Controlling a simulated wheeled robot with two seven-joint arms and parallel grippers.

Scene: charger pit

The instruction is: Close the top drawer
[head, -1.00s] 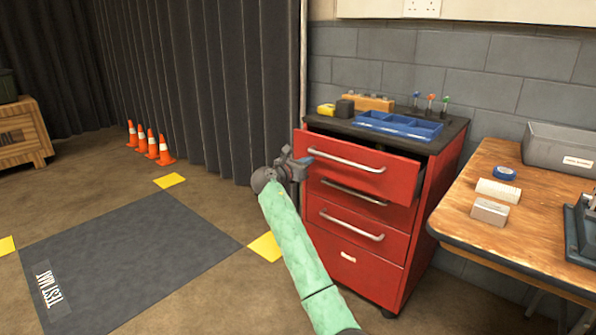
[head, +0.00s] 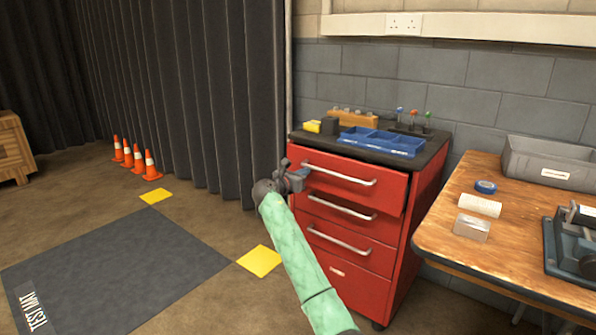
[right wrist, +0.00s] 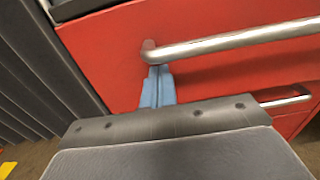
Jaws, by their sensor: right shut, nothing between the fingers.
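The red cabinet (head: 345,275) has several drawers with silver bar handles. Its top drawer (head: 390,188) stands slightly proud of the drawers below, so it is open a little. My right gripper (head: 304,173) is shut and empty at the left end of the top drawer's front, by the handle (head: 340,174). In the right wrist view, its blue fingers (right wrist: 158,87) point at the red drawer front (right wrist: 110,60), just below the left end of the handle (right wrist: 230,40). Whether the fingertips touch the front is hard to tell. My left gripper does not show.
On the cabinet top are a blue tray (head: 383,143), a yellow item (head: 313,127) and upright screwdrivers. A wooden bench (head: 480,245) stands close at the right, with a grey bin (head: 555,162). A dark curtain (head: 200,90) hangs at the left. Open floor with a mat (head: 115,270) lies left.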

